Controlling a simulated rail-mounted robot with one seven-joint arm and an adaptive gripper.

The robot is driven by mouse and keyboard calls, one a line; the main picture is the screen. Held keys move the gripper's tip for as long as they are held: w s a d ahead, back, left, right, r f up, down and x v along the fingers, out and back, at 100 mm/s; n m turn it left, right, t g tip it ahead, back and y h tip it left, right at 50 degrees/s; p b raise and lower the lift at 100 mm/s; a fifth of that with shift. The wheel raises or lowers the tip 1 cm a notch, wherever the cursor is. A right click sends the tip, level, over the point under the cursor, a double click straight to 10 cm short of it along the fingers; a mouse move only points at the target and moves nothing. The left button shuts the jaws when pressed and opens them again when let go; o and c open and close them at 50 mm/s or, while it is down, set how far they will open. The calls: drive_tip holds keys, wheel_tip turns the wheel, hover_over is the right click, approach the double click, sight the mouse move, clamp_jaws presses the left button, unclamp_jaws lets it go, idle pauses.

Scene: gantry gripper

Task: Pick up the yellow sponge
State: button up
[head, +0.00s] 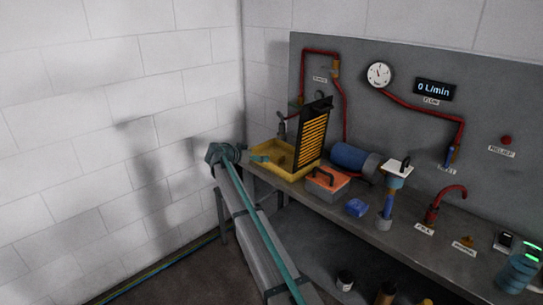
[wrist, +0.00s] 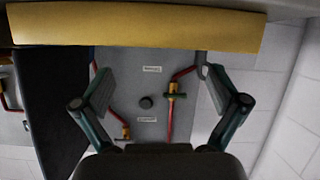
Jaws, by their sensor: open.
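I cannot pick out a yellow sponge for certain in either view. A yellow tray (head: 283,171) sits at the left end of the bench, and its inside is partly hidden. In the wrist view a broad yellow band (wrist: 140,28), which looks like the tray's wall, crosses the top of the picture. My gripper (wrist: 152,75) is open, its two fingers wide apart with nothing between them.
A black-framed orange filter (head: 313,135) stands upright at the tray's right. An orange-topped grey box (head: 327,184), a blue block (head: 357,208) and a blue cylinder (head: 350,157) are farther right on the bench. Red pipes and a gauge (head: 379,75) are on the back panel.

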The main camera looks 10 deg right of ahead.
sight(274, 156)
drive_tip(key=shift+s+d+r+m, duration=0.35)
drive_tip(key=shift+s+d+m, duration=0.05)
drive_tip(key=shift+s+m, duration=0.1)
drive_tip(key=shift+w+d+f, duration=0.15)
drive_tip(key=shift+w+f, duration=0.05)
drive_tip(key=shift+w, duration=0.05)
drive_tip(key=p+x, duration=0.1)
drive_tip(key=x, duration=0.4)
drive_tip(key=shift+p+x, duration=1.25)
drive_tip(key=shift+x, duration=1.35)
drive_tip(key=c, duration=1.1)
drive_tip(key=shift+c, duration=0.2)
